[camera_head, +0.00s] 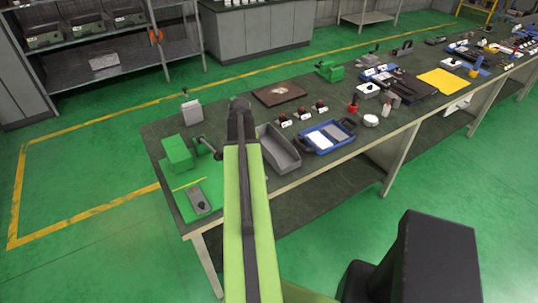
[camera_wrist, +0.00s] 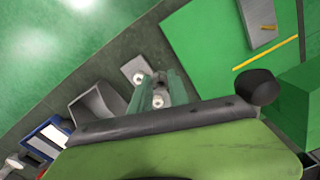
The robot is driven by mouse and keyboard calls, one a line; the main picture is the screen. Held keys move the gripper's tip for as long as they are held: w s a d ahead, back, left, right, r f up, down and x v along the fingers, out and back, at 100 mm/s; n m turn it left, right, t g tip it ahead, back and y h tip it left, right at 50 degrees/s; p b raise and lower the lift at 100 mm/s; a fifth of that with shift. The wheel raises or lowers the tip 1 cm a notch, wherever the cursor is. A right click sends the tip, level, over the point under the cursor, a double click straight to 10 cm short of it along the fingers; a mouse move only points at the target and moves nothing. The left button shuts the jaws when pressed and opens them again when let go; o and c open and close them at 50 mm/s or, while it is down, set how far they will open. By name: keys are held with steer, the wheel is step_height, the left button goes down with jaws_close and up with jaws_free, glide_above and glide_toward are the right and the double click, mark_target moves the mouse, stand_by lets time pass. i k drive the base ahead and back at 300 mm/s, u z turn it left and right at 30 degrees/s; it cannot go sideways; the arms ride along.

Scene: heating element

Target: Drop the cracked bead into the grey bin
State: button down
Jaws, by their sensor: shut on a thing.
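The grey bin (camera_head: 279,157) is an open tray on the bench, just right of my arm in the head view. It also shows in the wrist view (camera_wrist: 84,108), left of the fingers. My gripper (camera_wrist: 158,88) is shut on a small pale bead (camera_wrist: 158,101) low between its fingers. A second small pale round thing (camera_wrist: 138,79) shows beside the left finger, by a grey plate (camera_wrist: 133,66). No crack can be made out. In the head view, my gripper end (camera_head: 240,108) is dark and hides what it holds.
A green block device (camera_head: 177,153) and a green mat with a grey plate (camera_head: 199,200) lie left of my arm. A blue tray (camera_head: 328,136) stands right of the bin.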

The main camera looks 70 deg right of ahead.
mark_target(278, 152)
steer(key=u, duration=0.1)
steer(key=k, duration=1.25)
steer(key=z, duration=0.7)
steer(key=i, duration=1.7)
steer(key=u, duration=0.05)
